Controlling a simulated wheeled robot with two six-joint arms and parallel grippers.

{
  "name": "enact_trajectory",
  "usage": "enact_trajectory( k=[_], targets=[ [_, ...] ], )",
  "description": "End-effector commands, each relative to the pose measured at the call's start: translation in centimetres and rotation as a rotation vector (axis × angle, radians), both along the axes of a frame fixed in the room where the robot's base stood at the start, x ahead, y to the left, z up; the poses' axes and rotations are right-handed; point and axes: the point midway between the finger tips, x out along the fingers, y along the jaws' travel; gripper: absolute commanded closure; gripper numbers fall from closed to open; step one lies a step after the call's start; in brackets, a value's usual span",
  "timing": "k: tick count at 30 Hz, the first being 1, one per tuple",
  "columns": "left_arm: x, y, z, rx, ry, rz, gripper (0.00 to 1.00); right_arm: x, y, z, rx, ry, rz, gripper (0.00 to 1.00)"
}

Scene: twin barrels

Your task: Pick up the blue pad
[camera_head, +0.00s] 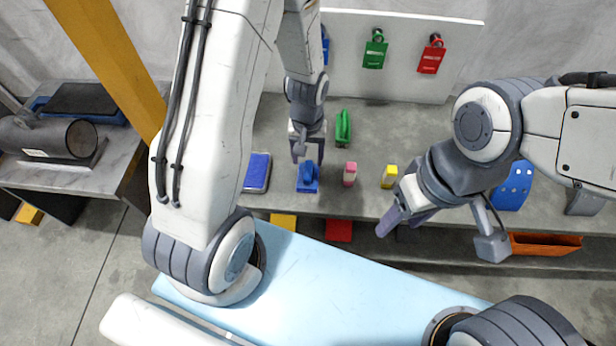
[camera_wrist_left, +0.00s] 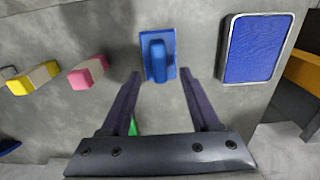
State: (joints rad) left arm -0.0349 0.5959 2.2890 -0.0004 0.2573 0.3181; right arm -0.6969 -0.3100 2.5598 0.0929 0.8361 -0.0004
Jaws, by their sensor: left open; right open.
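A blue pad with a raised blue handle (camera_head: 308,186) lies on the grey bench, and it also shows at the top middle of the left wrist view (camera_wrist_left: 158,58). A flat blue rectangle in a silver-rimmed tray (camera_head: 257,172) lies just left of it; it shows at right in the left wrist view (camera_wrist_left: 256,48). My left gripper (camera_head: 308,160) is open and empty, pointing down over the handled pad. In the left wrist view its fingertips (camera_wrist_left: 160,72) lie either side of the handle's lower end; I cannot tell the height gap. My right gripper (camera_head: 438,236) is open and empty at the bench's front edge.
A pink-ended block (camera_head: 350,174) and a yellow-ended block (camera_head: 389,176) stand right of the handled pad. A green tool (camera_head: 343,128) lies behind. Red (camera_head: 431,58) and green (camera_head: 375,52) tags hang on the back panel. An orange tray (camera_head: 545,243) sits lower right.

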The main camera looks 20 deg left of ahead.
Motion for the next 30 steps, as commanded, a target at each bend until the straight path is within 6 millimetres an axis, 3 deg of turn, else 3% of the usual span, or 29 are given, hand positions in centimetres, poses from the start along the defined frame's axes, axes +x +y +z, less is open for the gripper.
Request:
enact_trajectory(
  k=[12, 21, 22, 24, 27, 30],
  targets=[
    [0.0, -0.1, -5.1, 0.000, 0.001, -0.002, 0.38, 0.0, 0.0, -1.5, 0.000, 0.000, 0.000, 0.44],
    [0.0, -0.1, -5.6, 0.000, -0.001, -0.003, 0.38, 0.0, 0.0, -1.5, 0.000, 0.000, 0.000, 0.44],
    [0.0, -0.1, -5.6, 0.000, -0.001, -0.003, 0.41, 0.0, 0.0, -1.5, 0.000, 0.000, 0.000, 0.44],
    [0.0, -0.1, -5.6, 0.000, -0.001, -0.003, 0.68, 0.0, 0.0, -1.5, 0.000, 0.000, 0.000, 0.44],
    [0.0, -0.1, -5.6, 0.000, -0.001, -0.003, 1.00, 0.0, 0.0, -1.5, 0.000, 0.000, 0.000, 0.44],
    [0.0, -0.1, -5.6, 0.000, -0.001, -0.003, 1.00, 0.0, 0.0, -1.5, 0.000, 0.000, 0.000, 0.44]
  ],
)
